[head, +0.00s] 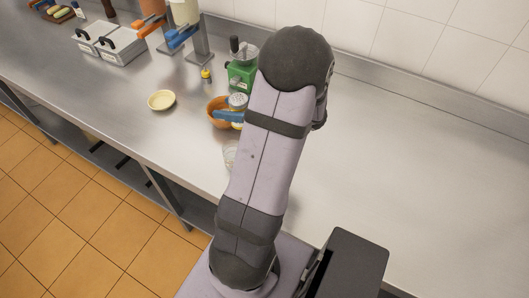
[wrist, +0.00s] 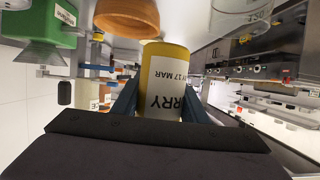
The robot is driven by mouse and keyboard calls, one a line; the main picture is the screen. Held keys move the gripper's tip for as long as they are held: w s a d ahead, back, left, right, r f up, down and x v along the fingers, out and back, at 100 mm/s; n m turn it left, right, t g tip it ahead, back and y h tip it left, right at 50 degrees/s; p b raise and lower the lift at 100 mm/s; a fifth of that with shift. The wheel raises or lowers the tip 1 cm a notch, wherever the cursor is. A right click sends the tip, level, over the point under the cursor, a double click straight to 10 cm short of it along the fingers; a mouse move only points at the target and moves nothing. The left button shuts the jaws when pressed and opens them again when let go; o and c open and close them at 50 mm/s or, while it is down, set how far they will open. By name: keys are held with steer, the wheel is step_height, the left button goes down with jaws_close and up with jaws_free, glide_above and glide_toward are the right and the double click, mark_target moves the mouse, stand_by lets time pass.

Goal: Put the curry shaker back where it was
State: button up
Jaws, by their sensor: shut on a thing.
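The curry shaker (wrist: 164,75) is a yellow cylinder with a white label reading "CURRY", upside down in the wrist view. My gripper (wrist: 161,98) is shut on it, with a blue finger on each side. In the head view the shaker's pale, metallic-looking top (head: 237,100) shows above a blue finger (head: 228,116), beside my arm. It overlaps the orange-brown bowl (head: 216,108) there; I cannot tell its height above the counter. My arm hides part of the shaker and gripper.
A green box (head: 240,77) stands behind the bowl, with a small yellow bottle (head: 206,76) to its left. A pale dish (head: 161,100) lies further left. A clear glass (head: 230,156) stands near the front edge. The counter right of my arm is clear.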

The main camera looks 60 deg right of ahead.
steer(key=s+d+m+h, duration=0.1)
steer(key=s+d+h, duration=0.1)
steer(key=s, duration=0.5)
steer(key=shift+s+a+f+p, duration=0.15)
steer(key=shift+f+p, duration=0.2)
steer(key=shift+f, duration=2.4)
steer(key=shift+w+a+f+p, duration=0.1)
steer(key=shift+f+p, duration=0.2)
steer(key=shift+f, duration=2.4)
steer(key=shift+s, duration=0.1)
steer(key=shift+f, duration=0.2)
steer(key=o, duration=1.1)
steer(key=shift+r, duration=0.1)
